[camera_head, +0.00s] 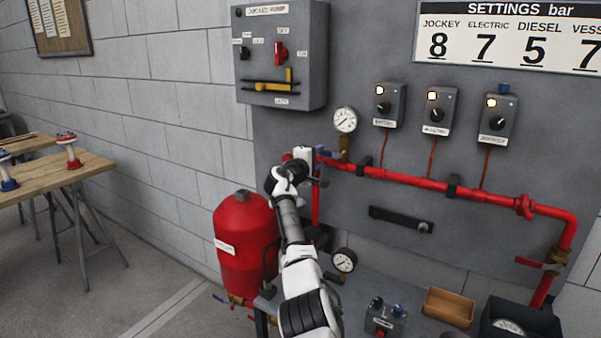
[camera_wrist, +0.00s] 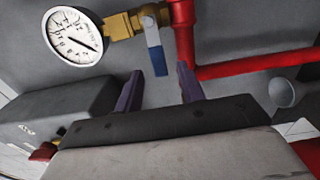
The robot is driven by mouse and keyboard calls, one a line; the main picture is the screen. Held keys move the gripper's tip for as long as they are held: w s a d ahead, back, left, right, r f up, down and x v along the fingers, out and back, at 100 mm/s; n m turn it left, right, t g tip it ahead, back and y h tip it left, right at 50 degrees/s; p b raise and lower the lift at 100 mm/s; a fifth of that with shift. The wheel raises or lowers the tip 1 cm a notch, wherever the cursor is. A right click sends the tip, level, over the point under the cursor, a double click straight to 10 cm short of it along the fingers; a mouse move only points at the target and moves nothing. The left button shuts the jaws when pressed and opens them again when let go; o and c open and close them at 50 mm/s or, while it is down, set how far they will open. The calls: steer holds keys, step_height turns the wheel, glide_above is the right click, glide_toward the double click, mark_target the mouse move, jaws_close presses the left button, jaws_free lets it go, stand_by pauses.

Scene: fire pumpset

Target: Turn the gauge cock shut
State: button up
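The pressure gauge (camera_wrist: 75,37) has a round white dial and sits at the upper left of the wrist view. It also shows in the head view (camera_head: 345,119), above a brass fitting (camera_head: 345,146). In the wrist view the brass gauge cock (camera_wrist: 122,24) joins the gauge to a red pipe. Its lever (camera_wrist: 155,47), blue with a pale upper part, points away from the brass body, across the line to the gauge. My gripper (camera_wrist: 160,78) is open and empty, its two dark fingers apart. The lever's end appears between the fingertips; I cannot tell whether they touch it.
The red pipe (camera_head: 400,180) runs along the grey panel behind my arm. Three small control boxes (camera_head: 436,110) hang above it, and a larger switch box (camera_head: 281,58) hangs upper left. A red tank (camera_head: 245,240) stands left of my arm. A wooden tray (camera_head: 448,307) lies lower right.

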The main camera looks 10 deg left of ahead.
steer(key=b+v, duration=0.4)
steer(key=v, duration=0.8)
steer(key=shift+d, duration=0.1)
